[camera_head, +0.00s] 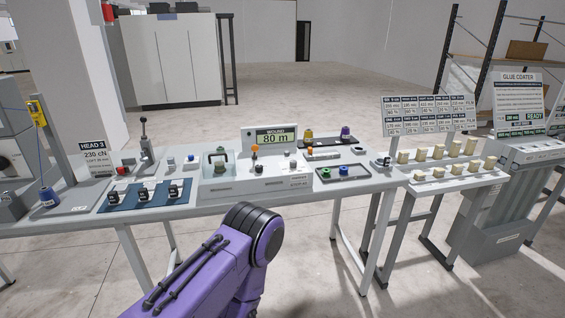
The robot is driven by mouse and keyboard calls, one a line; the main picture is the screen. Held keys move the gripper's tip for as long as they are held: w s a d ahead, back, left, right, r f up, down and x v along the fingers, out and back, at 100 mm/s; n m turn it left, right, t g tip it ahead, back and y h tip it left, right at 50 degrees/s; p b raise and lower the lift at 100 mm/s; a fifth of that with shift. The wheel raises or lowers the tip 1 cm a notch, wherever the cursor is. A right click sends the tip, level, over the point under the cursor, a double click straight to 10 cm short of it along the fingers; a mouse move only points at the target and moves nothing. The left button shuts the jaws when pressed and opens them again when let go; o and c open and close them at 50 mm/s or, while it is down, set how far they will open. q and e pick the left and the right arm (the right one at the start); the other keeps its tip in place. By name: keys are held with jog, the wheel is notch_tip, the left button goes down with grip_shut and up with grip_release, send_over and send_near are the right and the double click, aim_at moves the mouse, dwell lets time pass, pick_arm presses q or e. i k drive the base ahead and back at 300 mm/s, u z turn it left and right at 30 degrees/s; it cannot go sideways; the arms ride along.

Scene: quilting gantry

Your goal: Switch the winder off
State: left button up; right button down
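The winder (230,187) is a light grey unit in the middle of the bench. Its display (275,139) stands at the back and reads WOUND 80 m. A dark green part (219,156) sits in a recess on its left. An orange-topped lever (254,151) stands near its middle, with small pale controls (290,163) to the right. The small labels are too blurred to read, and I cannot tell which control is the off switch. A purple arm link of mine is in the foreground, below the bench front. Neither gripper shows.
Left of the winder, a blue mat (146,197) holds several dark clamps. A black tray (342,173) with green and blue rings lies to the right. Spools (346,133) stand behind it. A rack of cream blocks (450,158) and a glue coater (516,105) stand farther right.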

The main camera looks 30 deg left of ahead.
aim_at(259, 168)
jog(key=z, duration=0.05)
jog(key=i, duration=0.45)
jog(key=u, duration=0.8)
